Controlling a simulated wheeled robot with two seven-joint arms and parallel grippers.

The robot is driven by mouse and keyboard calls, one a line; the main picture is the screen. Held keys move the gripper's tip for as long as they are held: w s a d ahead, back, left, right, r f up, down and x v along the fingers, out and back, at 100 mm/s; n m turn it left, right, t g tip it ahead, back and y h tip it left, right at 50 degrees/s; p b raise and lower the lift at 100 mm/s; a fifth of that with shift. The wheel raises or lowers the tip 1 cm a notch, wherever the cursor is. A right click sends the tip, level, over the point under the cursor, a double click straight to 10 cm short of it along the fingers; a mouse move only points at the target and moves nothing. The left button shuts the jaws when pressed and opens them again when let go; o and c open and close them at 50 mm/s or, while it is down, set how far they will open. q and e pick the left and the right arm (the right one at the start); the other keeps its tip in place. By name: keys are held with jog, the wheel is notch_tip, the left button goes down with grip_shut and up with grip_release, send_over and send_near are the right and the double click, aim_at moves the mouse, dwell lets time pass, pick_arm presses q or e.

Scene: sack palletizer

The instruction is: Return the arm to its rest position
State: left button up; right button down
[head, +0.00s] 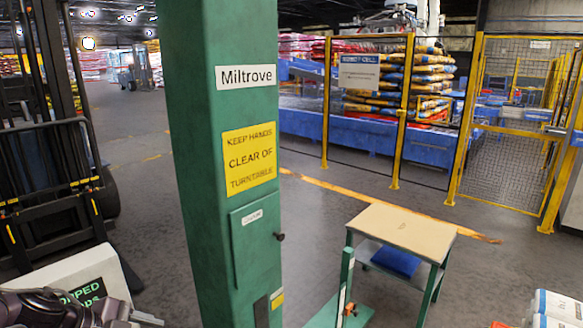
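My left arm shows at the bottom left corner of the head view, with dark links low in front of a pale box. Its end, where my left gripper (132,316) seems to be, is a small grey part cut by the bottom edge. I cannot tell whether its fingers are open or shut, and I see nothing held. My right arm and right gripper are not in view.
A green column (225,130) labelled Miltrove stands close ahead. Right of it is a small tan-topped table (400,226) with a blue item (398,262) below. A pale box (85,275), forklift (45,130), white-blue sacks (553,308) and yellow fence (400,110) surround open floor.

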pick_arm(q)
jog(key=d+f+n+t+y, duration=0.3)
jog(key=f+n+t, duration=0.3)
jog(key=f+n, duration=0.15)
jog(key=s+d+f+n+g+y, duration=0.2)
jog(key=s+f+n+g, duration=0.15)
jog(key=s, duration=0.35)
jog(key=s+d+f+n+g+y, duration=0.1)
jog(key=s+d+f+n+g, duration=0.15)
jog(key=s+n+g, duration=0.35)
jog(key=s+f+b, duration=0.1)
jog(key=f+b, duration=0.3)
jog(key=f, duration=1.1)
jog(key=s+f+m+b, duration=0.1)
jog(key=f+b, duration=0.3)
jog(key=f, duration=1.1)
jog(key=s+f+b, duration=0.2)
jog(key=f+b, duration=0.3)
jog(key=f, duration=1)
jog(key=s+a+f+b, duration=0.2)
jog(key=s+f+b, duration=0.2)
jog(key=s+f, duration=0.5)
jog(key=s+a+f+b, duration=0.2)
jog(key=s+f+b, duration=0.3)
jog(key=f, duration=1.2)
jog(key=s, duration=0.4)
jog(key=shift+s+a+g+y, duration=0.15)
jog(key=shift+s+g+y, duration=0.15)
jog(key=shift+g, duration=0.05)
